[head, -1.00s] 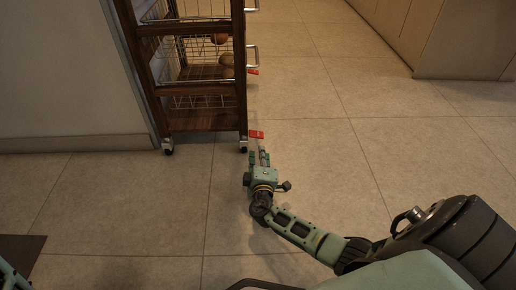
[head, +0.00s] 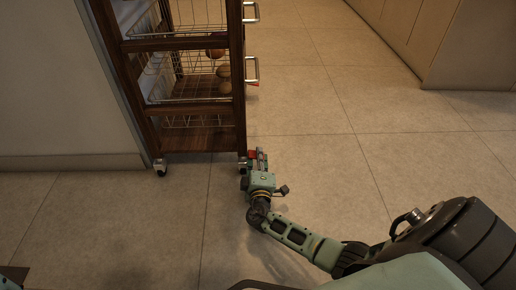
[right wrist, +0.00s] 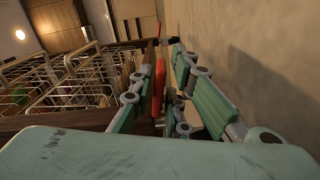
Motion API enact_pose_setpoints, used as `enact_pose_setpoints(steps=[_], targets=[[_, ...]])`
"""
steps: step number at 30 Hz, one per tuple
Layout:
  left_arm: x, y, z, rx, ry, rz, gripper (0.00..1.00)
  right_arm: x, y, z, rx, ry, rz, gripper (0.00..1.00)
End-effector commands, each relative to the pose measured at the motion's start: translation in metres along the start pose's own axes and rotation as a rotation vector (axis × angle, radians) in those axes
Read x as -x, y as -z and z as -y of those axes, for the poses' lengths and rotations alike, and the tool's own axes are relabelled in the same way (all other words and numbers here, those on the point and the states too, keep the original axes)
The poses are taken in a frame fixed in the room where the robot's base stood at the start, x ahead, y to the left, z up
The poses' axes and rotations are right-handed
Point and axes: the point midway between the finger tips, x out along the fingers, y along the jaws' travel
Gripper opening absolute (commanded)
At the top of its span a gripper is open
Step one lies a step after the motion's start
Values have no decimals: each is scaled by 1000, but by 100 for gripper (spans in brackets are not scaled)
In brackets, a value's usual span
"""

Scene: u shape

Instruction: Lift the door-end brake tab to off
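A red brake tab (head: 252,154) sits low at the near right corner of the dark wooden trolley (head: 190,140), close to its caster (head: 242,164). My right gripper (head: 257,158) reaches this tab near the floor. In the right wrist view, the gripper (right wrist: 160,66) is open, with the red tab (right wrist: 159,85) upright between its fingers, nearer the left finger. I cannot tell if they touch. A second, small red tab (head: 255,85) shows farther back on the trolley's right side. My left gripper is not in view.
The trolley holds wire baskets (right wrist: 70,85) with round brown items (head: 223,71), and metal handles (head: 251,70) jut from its right side. A wall (head: 50,90) stands left and cabinets (head: 410,40) stand far right. Tiled floor (head: 330,140) right of the trolley is clear.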

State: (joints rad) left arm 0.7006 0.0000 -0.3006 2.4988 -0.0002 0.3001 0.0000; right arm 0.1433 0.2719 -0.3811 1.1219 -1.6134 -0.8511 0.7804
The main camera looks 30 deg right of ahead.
Motion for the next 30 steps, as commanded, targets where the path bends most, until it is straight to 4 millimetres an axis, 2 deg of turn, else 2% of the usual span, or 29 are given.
enact_pose_setpoints(steps=[7,12,23,30], targets=[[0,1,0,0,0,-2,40,1,0,1,0,1,0,15],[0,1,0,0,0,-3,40,1,0,1,0,1,0,0],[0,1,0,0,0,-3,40,0,0,0,7,1,-1,0],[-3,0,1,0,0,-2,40,0,0,-3,86,1,-2,0]])
